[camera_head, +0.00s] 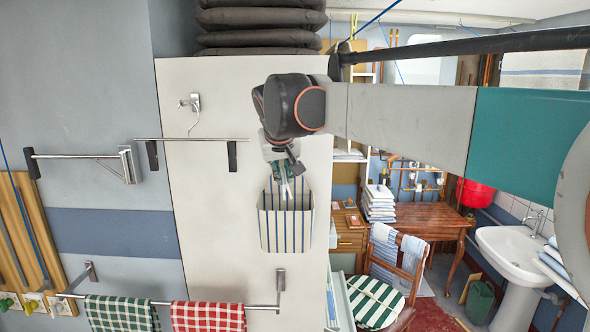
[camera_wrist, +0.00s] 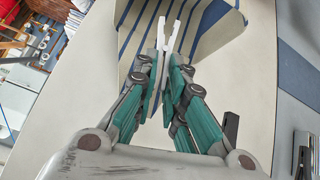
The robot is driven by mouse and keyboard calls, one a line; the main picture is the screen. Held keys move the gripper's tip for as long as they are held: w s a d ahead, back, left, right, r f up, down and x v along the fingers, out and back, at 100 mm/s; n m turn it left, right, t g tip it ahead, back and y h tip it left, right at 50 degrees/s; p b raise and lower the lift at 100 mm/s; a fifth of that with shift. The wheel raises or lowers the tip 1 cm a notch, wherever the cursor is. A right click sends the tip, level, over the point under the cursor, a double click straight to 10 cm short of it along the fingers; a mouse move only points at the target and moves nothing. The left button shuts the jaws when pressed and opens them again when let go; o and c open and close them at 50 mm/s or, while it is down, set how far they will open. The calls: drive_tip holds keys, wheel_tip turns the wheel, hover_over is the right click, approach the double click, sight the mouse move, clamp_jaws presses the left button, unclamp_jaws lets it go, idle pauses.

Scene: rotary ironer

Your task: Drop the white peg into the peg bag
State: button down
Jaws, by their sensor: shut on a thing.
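The peg bag (camera_head: 287,230) is a cream pouch with dark blue stripes, hung on the pale panel with its mouth upward. Its striped cloth also fills the top of the wrist view (camera_wrist: 130,35). My gripper (camera_head: 286,178) points down at the bag's mouth, with its fingertips in front of the bag's back part. In the wrist view, my gripper (camera_wrist: 164,68) is shut on the white peg (camera_wrist: 169,36), whose two prongs stick out past the fingertips over the bag's opening. How deep the peg sits relative to the rim is hard to tell.
A towel rail (camera_head: 195,140) with black ends and a hook (camera_head: 193,103) are left of the bag. A lower rail holds a green checked towel (camera_head: 121,313) and a red checked towel (camera_head: 208,316). A chair (camera_head: 395,265), desk (camera_head: 425,225) and sink (camera_head: 513,253) stand at right.

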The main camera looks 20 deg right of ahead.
drive_tip(key=shift+s, duration=0.1)
idle(0.3)
drive_tip(key=c, duration=1.6)
unclamp_jaws()
drive_tip(key=shift+o, duration=0.2)
drive_tip(key=o, duration=0.5)
drive_tip(key=shift+s+a+r+p, duration=0.2)
drive_tip(key=shift+s+a+r, duration=0.1)
drive_tip(key=shift+s, duration=0.65)
drive_tip(key=shift+s+a+r+p, duration=0.15)
drive_tip(key=shift+s+a+p, duration=0.15)
drive_tip(key=shift+s, duration=0.65)
drive_tip(key=shift+s+a+r+p, duration=0.15)
drive_tip(key=shift+s+a+r, duration=0.15)
drive_tip(key=shift+s, duration=0.65)
drive_tip(key=shift+f, duration=0.15)
